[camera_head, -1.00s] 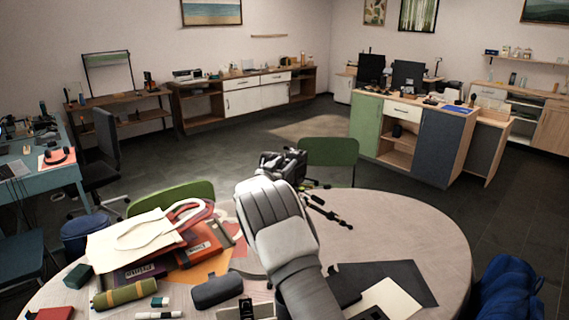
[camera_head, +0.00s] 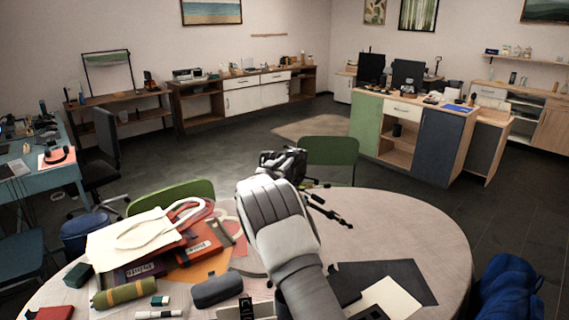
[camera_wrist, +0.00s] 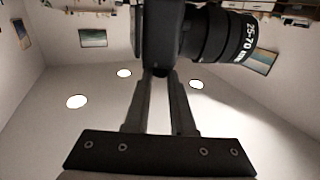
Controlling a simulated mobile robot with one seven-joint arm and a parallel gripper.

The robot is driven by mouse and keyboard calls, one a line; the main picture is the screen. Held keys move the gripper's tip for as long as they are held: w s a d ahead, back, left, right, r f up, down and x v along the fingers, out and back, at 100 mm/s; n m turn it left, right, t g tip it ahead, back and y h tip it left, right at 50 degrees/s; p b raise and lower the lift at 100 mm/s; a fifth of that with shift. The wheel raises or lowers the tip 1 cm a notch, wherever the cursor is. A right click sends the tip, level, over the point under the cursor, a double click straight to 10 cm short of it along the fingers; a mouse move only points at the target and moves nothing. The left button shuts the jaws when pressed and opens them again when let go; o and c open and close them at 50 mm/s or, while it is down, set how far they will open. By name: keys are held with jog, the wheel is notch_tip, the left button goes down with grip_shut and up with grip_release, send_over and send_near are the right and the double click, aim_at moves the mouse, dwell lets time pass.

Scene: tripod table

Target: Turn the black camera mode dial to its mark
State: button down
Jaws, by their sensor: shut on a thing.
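The black camera (camera_wrist: 160,30) fills the top middle of the wrist view, with its lens (camera_wrist: 222,38) marked "25-70" pointing right. My gripper (camera_wrist: 158,74) reaches up to the camera body with its two fingers close together. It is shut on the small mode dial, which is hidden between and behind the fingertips. I cannot see the dial's mark or how far the dial is turned. In the head view the camera (camera_head: 281,161) shows as a dark shape beyond my pale wrist, and black tripod legs (camera_head: 328,211) show at its right.
The round table (camera_head: 415,225) holds a cream tote bag (camera_head: 135,238), red books (camera_head: 200,246), a grey case (camera_head: 217,289) and an olive roll (camera_head: 123,292) at left. Dark and white sheets lie at right. The table's right rear is clear. Green chairs (camera_head: 329,151) stand beyond.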

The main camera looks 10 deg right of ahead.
jog(key=shift+f+y+b, duration=0.15)
jog(key=shift+y+b, duration=0.15)
jog(key=shift+b, duration=0.25)
jog(key=n+t+y+b, duration=0.1)
jog(key=n+y+b, duration=0.1)
jog(key=y+b, duration=0.2)
jog(key=d+n+t+y+b, duration=0.1)
jog(key=n+y+b, duration=0.2)
jog(key=y+b, duration=0.1)
jog(key=d+n+y+b, duration=0.1)
jog(key=n+y+b, duration=0.2)
jog(key=b, duration=0.3)
jog(key=shift+s+r+t+y+b, duration=0.2)
jog(key=shift+r+t+y+b, duration=0.1)
jog(key=shift+r+t+y, duration=0.1)
jog(key=shift+d+n+y+p, duration=0.1)
jog(key=shift+n+y+p, duration=0.4)
jog(key=shift+p, duration=0.55)
jog(key=shift+y+p, duration=0.5)
jog(key=shift+p, duration=0.45)
jog(key=shift+f+n+g+y+p, duration=0.25)
jog(key=shift+n+y+p, duration=0.25)
jog(key=shift+p, duration=0.55)
